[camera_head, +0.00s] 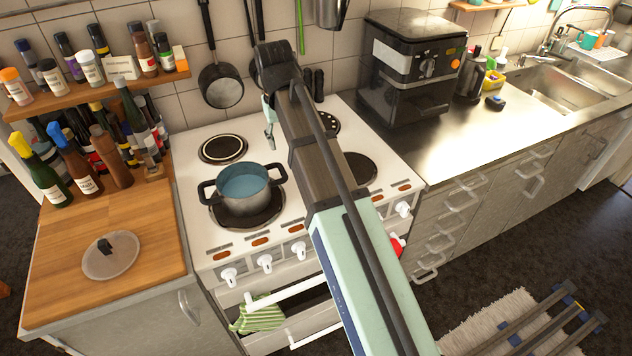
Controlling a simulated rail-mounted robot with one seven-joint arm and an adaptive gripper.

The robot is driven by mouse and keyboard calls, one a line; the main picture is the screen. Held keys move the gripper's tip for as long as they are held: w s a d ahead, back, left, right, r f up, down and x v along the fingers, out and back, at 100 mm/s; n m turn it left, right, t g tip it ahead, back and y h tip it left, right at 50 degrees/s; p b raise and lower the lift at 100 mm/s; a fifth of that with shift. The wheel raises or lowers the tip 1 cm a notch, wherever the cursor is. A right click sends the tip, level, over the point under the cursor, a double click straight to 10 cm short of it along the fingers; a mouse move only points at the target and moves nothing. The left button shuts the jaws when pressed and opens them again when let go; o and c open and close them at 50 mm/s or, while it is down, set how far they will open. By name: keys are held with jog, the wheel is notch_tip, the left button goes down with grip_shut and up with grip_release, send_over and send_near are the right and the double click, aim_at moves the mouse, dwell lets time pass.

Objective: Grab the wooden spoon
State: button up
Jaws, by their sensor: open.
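I cannot make out a wooden spoon in the head view; my arm covers part of the stove and the wall behind it. My gripper (270,138) is over the back of the white stove (190,143), behind and right of the pot. It points down, is partly hidden by my own arm, and is open with nothing seen in it.
A blue-grey pot (243,187) with liquid stands on the front left burner. A pan (221,86) hangs on the wall. Bottles crowd the left shelves, above a wooden top with a lid (110,256). A black appliance (408,68) stands right; the steel counter (500,125) is mostly clear.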

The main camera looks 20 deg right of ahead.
jog(key=s+d+r+g, duration=0.1)
jog(key=s+d+r, duration=0.15)
jog(key=d, duration=0.55)
jog(key=shift+m, duration=0.3)
jog(key=f+p, duration=0.1)
jog(key=f, duration=0.3)
jog(key=f+p, duration=0.1)
jog(key=f, duration=0.3)
jog(key=f+p, duration=0.1)
jog(key=f, duration=0.4)
jog(key=shift+s+a, duration=0.25)
jog(key=shift+s, duration=0.05)
jog(key=shift+a+f+p, duration=0.15)
jog(key=shift+f+p, duration=0.7)
jog(key=shift+f, duration=0.05)
jog(key=shift+w+a+f+p, duration=0.1)
jog(key=shift+f+p, duration=0.4)
jog(key=shift+f, duration=1.2)
grip_shut()
